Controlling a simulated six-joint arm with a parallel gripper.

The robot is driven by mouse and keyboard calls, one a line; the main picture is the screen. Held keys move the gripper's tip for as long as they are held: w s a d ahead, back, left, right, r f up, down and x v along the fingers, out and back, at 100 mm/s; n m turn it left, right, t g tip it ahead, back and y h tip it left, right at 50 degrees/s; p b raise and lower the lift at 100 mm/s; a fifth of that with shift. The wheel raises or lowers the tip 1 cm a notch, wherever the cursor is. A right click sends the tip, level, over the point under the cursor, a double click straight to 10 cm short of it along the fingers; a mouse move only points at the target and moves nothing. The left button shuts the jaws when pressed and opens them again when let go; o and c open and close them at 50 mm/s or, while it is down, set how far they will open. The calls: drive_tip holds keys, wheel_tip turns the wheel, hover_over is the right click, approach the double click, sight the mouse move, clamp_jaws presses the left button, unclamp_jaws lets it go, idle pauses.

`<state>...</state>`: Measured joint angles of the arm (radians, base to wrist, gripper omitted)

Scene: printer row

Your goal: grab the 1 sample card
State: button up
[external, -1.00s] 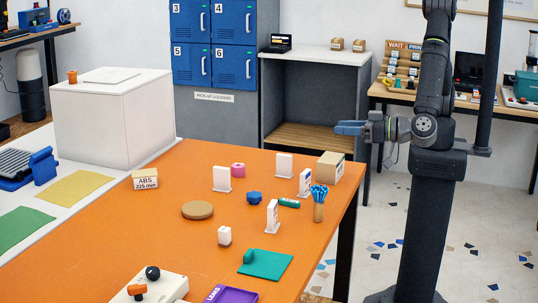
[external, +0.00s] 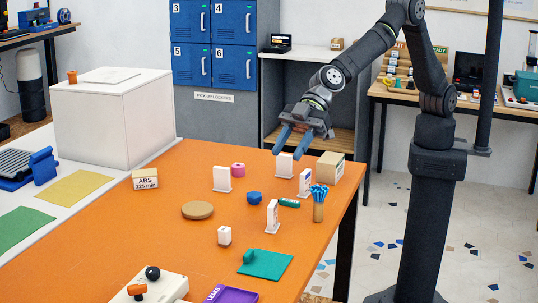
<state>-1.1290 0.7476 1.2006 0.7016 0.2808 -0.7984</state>
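Several upright white cards on small bases stand on the orange table (external: 130,235): one at the left (external: 221,178), one at the back (external: 283,170), one at the right (external: 305,183) and one nearer the front (external: 272,216). Dark marks show on the right and front cards, but the numbers are too small to read, so I cannot tell which is the 1 sample card. My gripper (external: 288,155) points down with its two blue fingers apart and nothing between them. In the picture its fingertips overlap the top of the back card; the height gap is unclear.
A cardboard box (external: 330,169) and a cup of blue sticks (external: 319,205) stand by the right edge. A green cylinder (external: 289,203), blue knob (external: 254,198), pink spool (external: 238,169) and brown disc (external: 197,210) lie among the cards.

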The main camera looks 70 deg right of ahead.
drive_tip(key=w+d+f+n+g+h, duration=0.1)
drive_tip(key=w+d+n+g+h, duration=0.25)
drive_tip(key=w+d+h, duration=0.65)
drive_tip(key=y, duration=0.3)
approach(270, 230)
drive_tip(key=shift+w+f+t, duration=0.2)
drive_tip(key=shift+f+t, duration=0.05)
drive_tip(key=shift+f, duration=0.4)
drive_tip(key=shift+s+d+x, duration=0.1)
drive_tip(key=shift+s+x, duration=0.05)
drive_tip(key=shift+x, duration=1.25)
drive_tip(key=shift+s+d+x, duration=0.1)
drive_tip(key=shift+s+x, duration=0.1)
drive_tip(key=shift+x, duration=1.15)
clamp_jaws()
